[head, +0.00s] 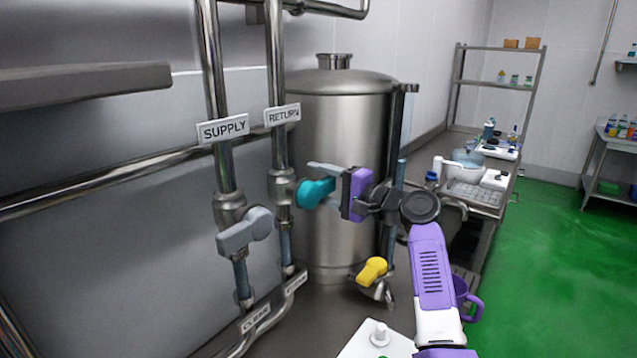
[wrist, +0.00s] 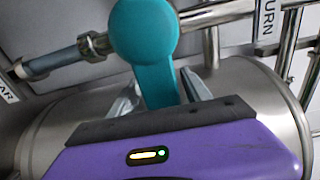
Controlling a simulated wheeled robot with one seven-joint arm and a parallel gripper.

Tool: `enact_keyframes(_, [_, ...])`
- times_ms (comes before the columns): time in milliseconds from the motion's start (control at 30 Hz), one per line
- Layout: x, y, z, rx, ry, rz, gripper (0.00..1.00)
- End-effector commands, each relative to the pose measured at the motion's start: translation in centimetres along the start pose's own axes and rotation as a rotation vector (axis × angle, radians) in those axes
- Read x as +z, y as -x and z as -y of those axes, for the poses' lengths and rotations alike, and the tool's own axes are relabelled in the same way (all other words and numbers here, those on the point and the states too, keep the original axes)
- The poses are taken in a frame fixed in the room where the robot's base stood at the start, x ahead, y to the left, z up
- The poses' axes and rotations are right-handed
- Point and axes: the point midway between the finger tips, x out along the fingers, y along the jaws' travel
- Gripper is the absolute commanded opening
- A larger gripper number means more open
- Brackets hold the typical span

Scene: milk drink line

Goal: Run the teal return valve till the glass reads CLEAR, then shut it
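The teal return valve (head: 316,192) sits on the pipe under the RETURN sign (head: 282,115). Its round hub and lever (wrist: 146,35) fill the middle of the wrist view. My gripper (head: 327,176) is at the lever, its fingers apart, one on each side (wrist: 160,88). Slim gaps seem to show beside the lever; firm contact cannot be told. A blue-grey glass section (head: 286,243) is below the valve, also in the wrist view (wrist: 52,63). A small tag (head: 296,282) is near its lower end, too small to read; the wrist view shows a cut-off tag ending "AR" (wrist: 6,90).
A grey valve (head: 245,231) is on the SUPPLY pipe to the left. A steel tank (head: 340,125) stands behind, with a yellow valve (head: 371,270) low at its front. A purple mug (head: 466,299) is beside my arm. Green floor (head: 560,240) is open at right.

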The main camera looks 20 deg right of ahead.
Motion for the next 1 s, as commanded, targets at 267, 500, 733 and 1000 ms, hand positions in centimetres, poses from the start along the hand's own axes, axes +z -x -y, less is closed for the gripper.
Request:
enact_keyframes(267, [0.0,0.4,0.0,-0.001,0.004,0.000,0.56])
enact_keyframes(500, [-0.1,3.8,-0.2,-0.002,0.004,-0.003,0.56])
enact_keyframes(733, [0.0,7.0,-0.1,-0.001,0.003,-0.001,0.56])
enact_keyframes(1000, [0.0,7.8,0.0,-0.001,0.001,0.000,0.56])
